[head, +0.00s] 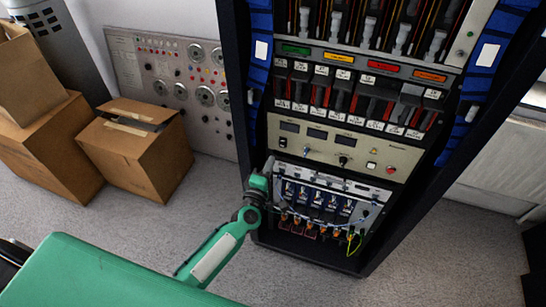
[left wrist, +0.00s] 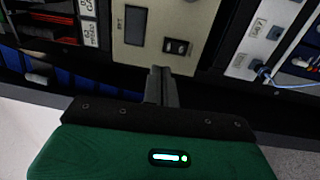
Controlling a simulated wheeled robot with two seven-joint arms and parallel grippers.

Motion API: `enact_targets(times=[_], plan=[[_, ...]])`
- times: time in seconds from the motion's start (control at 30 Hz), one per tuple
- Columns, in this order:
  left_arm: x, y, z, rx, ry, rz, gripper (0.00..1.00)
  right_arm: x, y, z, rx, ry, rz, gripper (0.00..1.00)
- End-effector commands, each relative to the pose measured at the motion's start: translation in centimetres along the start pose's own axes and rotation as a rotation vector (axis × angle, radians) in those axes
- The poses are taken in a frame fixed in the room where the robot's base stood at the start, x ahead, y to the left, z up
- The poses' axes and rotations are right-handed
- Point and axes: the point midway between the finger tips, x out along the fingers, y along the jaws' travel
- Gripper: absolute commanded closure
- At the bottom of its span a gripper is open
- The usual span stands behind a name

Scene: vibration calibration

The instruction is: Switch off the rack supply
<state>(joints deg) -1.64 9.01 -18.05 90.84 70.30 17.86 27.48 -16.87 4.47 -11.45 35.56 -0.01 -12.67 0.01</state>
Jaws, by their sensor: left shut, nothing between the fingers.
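The rack supply is a beige panel (head: 320,150) across the middle of the rack, with dark displays, knobs and a red button. A small dark rocker switch (head: 282,142) sits at its lower left, and in the left wrist view this switch (left wrist: 177,47) shows just beyond my fingertips. My left gripper (head: 269,163) is at the rack's left side, just below that switch. In the left wrist view its fingers (left wrist: 160,72) are together and empty, pointing at the panel; whether they touch it I cannot tell. The switch's position is too small to read. My right gripper is not in view.
Below the supply is a unit (head: 325,197) with blue modules and loose wires. Above it are rows of labelled modules with red cables. Cardboard boxes (head: 135,150) and a grey gauge panel (head: 175,85) stand to the left. Carpet left of the rack is partly clear.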

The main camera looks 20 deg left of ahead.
Motion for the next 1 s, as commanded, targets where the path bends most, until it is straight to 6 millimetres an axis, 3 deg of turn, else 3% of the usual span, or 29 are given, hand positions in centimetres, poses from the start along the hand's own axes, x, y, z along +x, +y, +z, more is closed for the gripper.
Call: enact_targets(times=[0.13,0.33,0.5,1.0], plan=[[-2.5,0.4,0.1,-0.001,0.001,-0.002,1.00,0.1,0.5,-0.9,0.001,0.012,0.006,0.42],[-4.5,0.8,0.0,-0.001,0.000,-0.002,1.00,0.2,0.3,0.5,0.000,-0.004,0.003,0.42],[-5.0,1.0,0.0,0.000,0.000,-0.001,1.00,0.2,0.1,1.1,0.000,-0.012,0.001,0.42],[-5.0,1.0,0.0,0.000,0.000,-0.002,1.00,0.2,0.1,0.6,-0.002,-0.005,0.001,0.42]])
